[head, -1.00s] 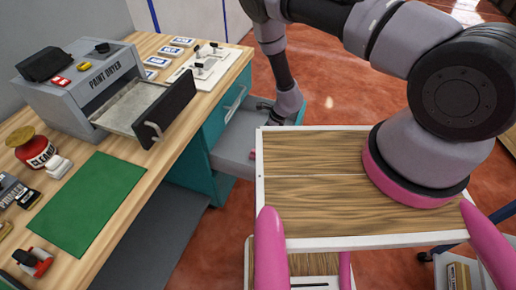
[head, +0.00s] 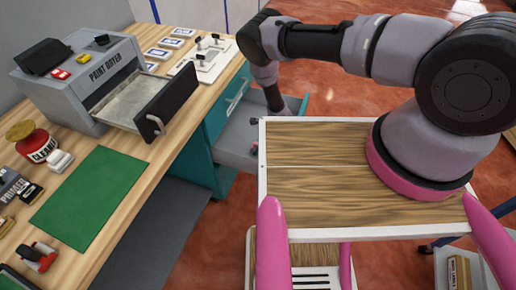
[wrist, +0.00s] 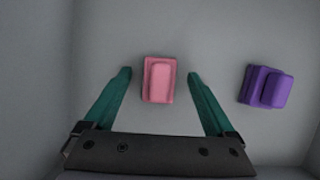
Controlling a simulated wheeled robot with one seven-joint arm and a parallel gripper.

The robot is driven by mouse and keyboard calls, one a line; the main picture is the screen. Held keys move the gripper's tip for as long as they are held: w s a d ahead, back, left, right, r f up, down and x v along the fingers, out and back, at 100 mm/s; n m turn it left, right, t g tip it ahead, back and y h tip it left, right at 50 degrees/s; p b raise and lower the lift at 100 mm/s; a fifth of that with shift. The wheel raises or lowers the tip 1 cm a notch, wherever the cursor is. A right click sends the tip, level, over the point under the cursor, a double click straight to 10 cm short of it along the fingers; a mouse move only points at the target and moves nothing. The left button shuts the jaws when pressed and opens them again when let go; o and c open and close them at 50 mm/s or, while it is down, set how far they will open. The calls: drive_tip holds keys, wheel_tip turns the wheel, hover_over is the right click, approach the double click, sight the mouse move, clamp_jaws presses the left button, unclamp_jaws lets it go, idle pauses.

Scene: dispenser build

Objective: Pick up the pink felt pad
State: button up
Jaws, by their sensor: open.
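The pink felt pad (wrist: 159,80) lies on the grey floor of a drawer in the wrist view, a small block with a raised narrower top. My gripper (wrist: 159,75) is open, with one teal finger on each side of the pad and gaps between them and it. The fingertips reach about level with the pad's middle in the picture; their height above it is hard to tell. In the head view the open drawer (head: 233,143) is under the teal bench, and my arm reaches down into it, mostly hiding the gripper and pad.
A purple pad (wrist: 266,87) lies to the right of the pink one in the drawer. The drawer's walls stand close around the hand. On the bench are the paint dryer (head: 100,75) with its tray pulled out, a green mat (head: 92,197) and a red cleaner jar (head: 40,147).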

drive_tip(key=shift+a+f, duration=0.15)
drive_tip(key=shift+f, duration=0.15)
clamp_jaws()
drive_tip(key=shift+r, duration=0.2)
wheel_tip(320, 180, up, 10)
drive_tip(key=shift+f, duration=0.15)
